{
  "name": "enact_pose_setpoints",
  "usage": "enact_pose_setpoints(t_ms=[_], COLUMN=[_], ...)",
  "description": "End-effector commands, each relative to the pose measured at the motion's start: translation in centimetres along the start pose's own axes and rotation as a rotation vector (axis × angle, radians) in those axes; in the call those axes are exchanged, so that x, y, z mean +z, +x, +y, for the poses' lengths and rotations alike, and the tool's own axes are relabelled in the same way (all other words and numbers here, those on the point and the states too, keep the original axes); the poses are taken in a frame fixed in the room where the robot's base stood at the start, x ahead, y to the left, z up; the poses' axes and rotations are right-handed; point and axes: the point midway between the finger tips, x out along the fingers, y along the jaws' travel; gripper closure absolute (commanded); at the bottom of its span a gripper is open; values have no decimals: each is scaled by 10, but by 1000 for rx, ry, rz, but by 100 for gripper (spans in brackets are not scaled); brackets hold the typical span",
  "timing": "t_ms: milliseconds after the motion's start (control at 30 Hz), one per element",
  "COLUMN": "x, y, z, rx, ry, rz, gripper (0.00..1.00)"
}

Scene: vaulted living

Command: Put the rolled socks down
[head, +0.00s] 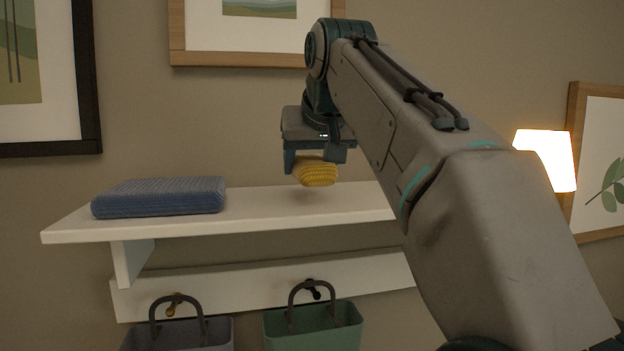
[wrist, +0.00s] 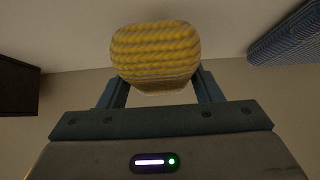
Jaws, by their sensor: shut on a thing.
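The rolled socks (head: 316,173) are a yellow knitted bundle held below my gripper (head: 317,158), above the white wall shelf (head: 270,213). A gap with a soft shadow shows between the socks and the shelf top. In the wrist view the socks (wrist: 155,52) sit between the two fingers of my gripper (wrist: 158,85), which is shut on them. My arm hides the right end of the shelf.
A folded blue knitted cloth (head: 160,197) lies on the shelf's left part. The shelf top between it and the socks is clear. A grey-blue basket (head: 178,335) and a green basket (head: 313,328) hang from hooks below. A lit lamp (head: 547,158) is at right.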

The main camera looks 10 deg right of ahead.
Motion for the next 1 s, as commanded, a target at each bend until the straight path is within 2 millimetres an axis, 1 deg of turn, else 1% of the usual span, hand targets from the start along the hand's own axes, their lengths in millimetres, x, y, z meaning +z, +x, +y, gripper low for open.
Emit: enact_pose_setpoints(t_ms=[100, 300, 800, 833, 867, 900, 1000], x=[9, 20, 26, 25, 25, 25, 25], y=[8, 19, 26, 25, 24, 24, 24], z=[0, 0, 0, 0, 0, 0, 0], rx=[0, 0, 0, 0, 0, 0, 0], ry=[0, 0, 0, 0, 0, 0, 0], rz=[-2, -1, 0, 0, 0, 0, 0], gripper=[68, 68, 68, 33, 25, 20, 20])
